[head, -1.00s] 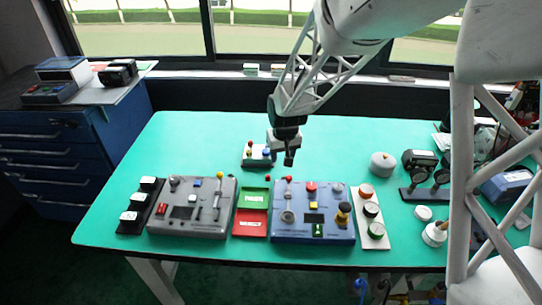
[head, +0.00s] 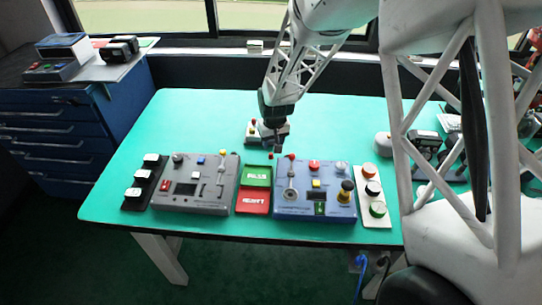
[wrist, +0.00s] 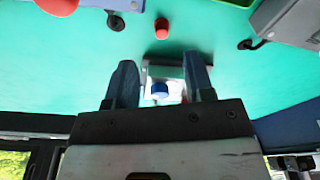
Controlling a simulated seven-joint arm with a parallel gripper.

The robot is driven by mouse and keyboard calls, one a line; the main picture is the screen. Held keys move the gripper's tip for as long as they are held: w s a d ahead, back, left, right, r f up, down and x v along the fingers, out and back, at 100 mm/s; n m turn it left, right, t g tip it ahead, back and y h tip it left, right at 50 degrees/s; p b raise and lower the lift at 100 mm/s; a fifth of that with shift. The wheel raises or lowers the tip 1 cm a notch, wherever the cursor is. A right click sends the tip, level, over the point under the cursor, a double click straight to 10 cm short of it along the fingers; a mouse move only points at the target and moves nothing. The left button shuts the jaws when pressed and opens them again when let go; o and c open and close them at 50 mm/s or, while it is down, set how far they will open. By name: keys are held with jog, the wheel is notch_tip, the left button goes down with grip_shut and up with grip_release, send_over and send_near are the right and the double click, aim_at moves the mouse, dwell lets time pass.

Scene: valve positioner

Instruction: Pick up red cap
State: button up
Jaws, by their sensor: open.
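The red cap (wrist: 161,28) is a small red cylinder on the green tabletop in the wrist view, ahead of my open fingers and apart from them. In the head view the red cap (head: 271,155) is a small red spot behind the green tray. My gripper (wrist: 160,80) is open and empty, with its two dark fingers apart. In the head view my gripper (head: 275,147) hangs just behind the cap, over the small control box. That box, with a blue knob (wrist: 160,89), shows between the fingers in the wrist view; its height below them is hard to tell.
The green tray (head: 257,175) and red tray (head: 253,201) lie between a grey panel (head: 195,195) and a blue panel (head: 312,205). The blue panel's red-topped lever (head: 291,157) stands close right of the cap. The tabletop behind the grey panel is clear.

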aim_at(271, 153)
jog(key=shift+w+f, duration=0.1)
jog(key=shift+f, duration=0.65)
jog(key=shift+w+a+f, duration=0.15)
jog(key=shift+w+f, duration=0.05)
jog(key=shift+f, duration=1.1)
jog(key=shift+w+a+f, duration=0.1)
jog(key=shift+w+f, duration=0.05)
jog(key=shift+f, duration=1.15)
grip_shut()
